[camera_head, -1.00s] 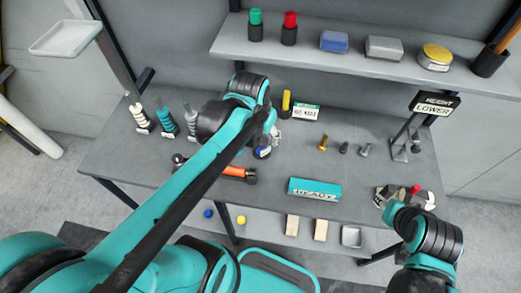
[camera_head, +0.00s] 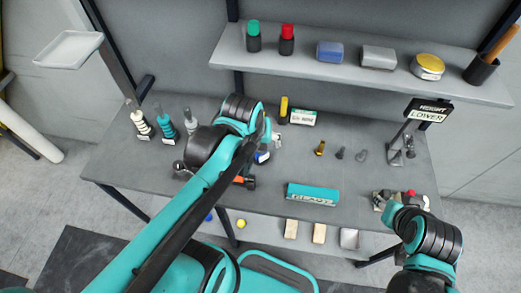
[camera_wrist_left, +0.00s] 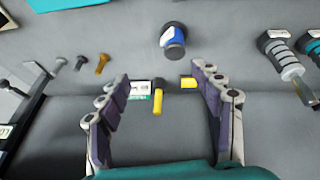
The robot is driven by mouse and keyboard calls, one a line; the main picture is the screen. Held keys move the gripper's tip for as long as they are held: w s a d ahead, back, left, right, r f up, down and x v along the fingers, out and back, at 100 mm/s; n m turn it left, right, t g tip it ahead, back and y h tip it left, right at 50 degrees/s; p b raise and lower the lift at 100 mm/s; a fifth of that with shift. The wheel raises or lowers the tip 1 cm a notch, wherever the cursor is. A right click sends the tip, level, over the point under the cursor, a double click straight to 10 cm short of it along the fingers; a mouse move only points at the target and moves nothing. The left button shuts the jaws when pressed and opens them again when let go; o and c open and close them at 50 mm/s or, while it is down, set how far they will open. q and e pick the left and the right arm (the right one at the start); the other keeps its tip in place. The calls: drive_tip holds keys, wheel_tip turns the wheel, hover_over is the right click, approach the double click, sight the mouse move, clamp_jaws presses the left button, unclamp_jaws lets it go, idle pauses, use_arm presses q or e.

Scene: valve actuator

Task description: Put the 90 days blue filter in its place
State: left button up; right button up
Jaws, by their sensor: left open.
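A short cylinder with a blue end and a grey body (camera_wrist_left: 172,40), which looks like the blue filter, lies on the grey bench (camera_wrist_left: 240,60). In the head view its blue part (camera_head: 262,157) shows just beside my left gripper, partly hidden by it. My left gripper (camera_wrist_left: 160,75) is open and empty, with the blue filter beyond its fingertips. A small white and green label plate (camera_head: 302,118) stands on the bench beside a yellow-topped upright piece (camera_head: 284,106). My right gripper (camera_head: 392,200) is at the right bench end, too small to read.
White, teal and grey pieces (camera_head: 165,122) stand at the bench's left. A teal box (camera_head: 312,194) lies near the front. Small bolts (camera_head: 320,148) and a lettered sign (camera_head: 433,109) are at the right. A shelf (camera_head: 365,68) with jars and tins overhangs the back.

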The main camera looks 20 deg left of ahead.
sight(260, 146)
use_arm(q)
drive_tip(key=w+a+f+n+g+p, duration=0.4)
drive_tip(key=w+n+g, duration=0.1)
drive_tip(key=w+n, duration=0.3)
wheel_tip(260, 146, down, 12)
drive_tip(key=b, duration=0.2)
drive_tip(key=shift+d+r+b, duration=0.1)
drive_tip(key=shift+r+b, duration=0.05)
drive_tip(key=shift+b, duration=0.2)
drive_tip(key=c, duration=1.5)
